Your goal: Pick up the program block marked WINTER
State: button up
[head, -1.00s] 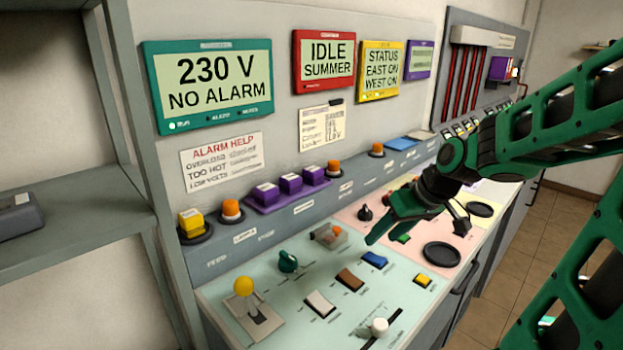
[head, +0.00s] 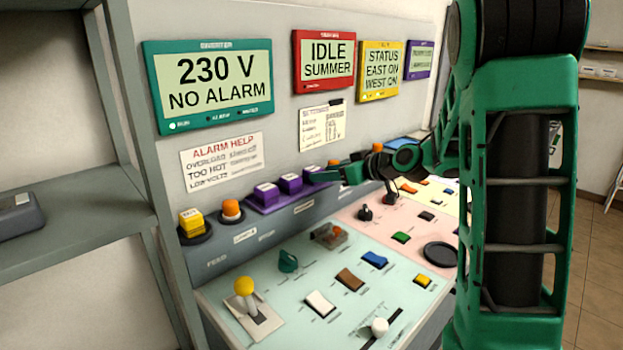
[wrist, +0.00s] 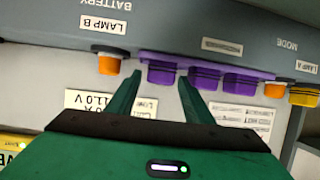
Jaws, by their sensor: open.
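Three purple program blocks stand in a row on a purple rack (head: 262,209) on the sloped ledge: a left one (head: 266,193), a middle one (head: 290,183) and a right one (head: 313,175). Their markings are too small to read, so I cannot tell which is WINTER. My gripper (head: 335,175) is open and empty beside the right block. In the wrist view, which looks upside down, my open fingers (wrist: 160,78) reach to either side of the block (wrist: 162,74) nearest LAMP B. The other two blocks (wrist: 203,77) (wrist: 243,82) are to the right.
Orange lamps flank the rack: LAMP B (wrist: 108,66) is close to one finger, LAMP A (head: 231,210) is on the other side, near a yellow button (head: 190,222). Below is a panel with a yellow-knobbed lever (head: 244,286) and switches. Display screens hang on the wall above.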

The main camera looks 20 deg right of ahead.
aim_at(319, 171)
jog(key=shift+r+x, duration=0.15)
jog(key=shift+x, duration=1.25)
jog(key=shift+r+x, duration=0.2)
jog(key=shift+x, duration=1.2)
jog(key=shift+w+a, duration=0.1)
jog(key=shift+a, duration=0.05)
jog(key=shift+c, duration=0.6)
jog(key=c, duration=0.7)
